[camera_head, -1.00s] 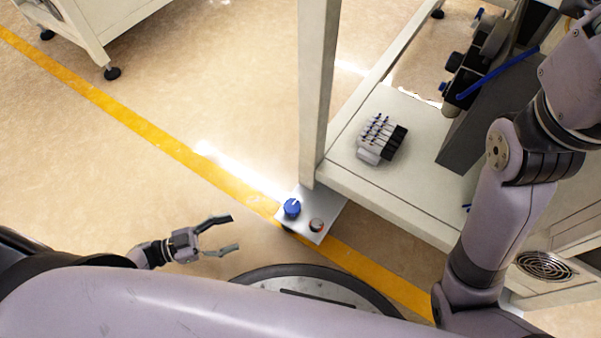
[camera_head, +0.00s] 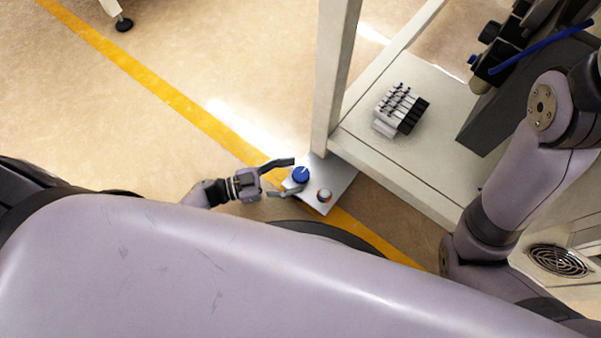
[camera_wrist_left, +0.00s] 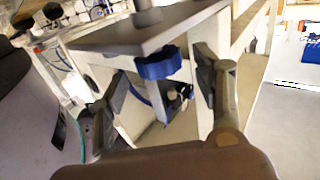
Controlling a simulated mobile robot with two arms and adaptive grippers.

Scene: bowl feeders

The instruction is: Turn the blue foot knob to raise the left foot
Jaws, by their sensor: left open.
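In the left wrist view the blue knob (camera_wrist_left: 158,64) is lobed and lies between the two spread fingers (camera_wrist_left: 150,95), apparently not gripped. My right gripper is out of view.
The machine's pale post (camera_head: 333,80) rises beside the plate. A valve block (camera_head: 400,108) stands on the machine's lower shelf (camera_head: 375,155). A yellow line (camera_head: 160,88) crosses the open floor at left. A round fan grille (camera_head: 558,260) is at lower right.

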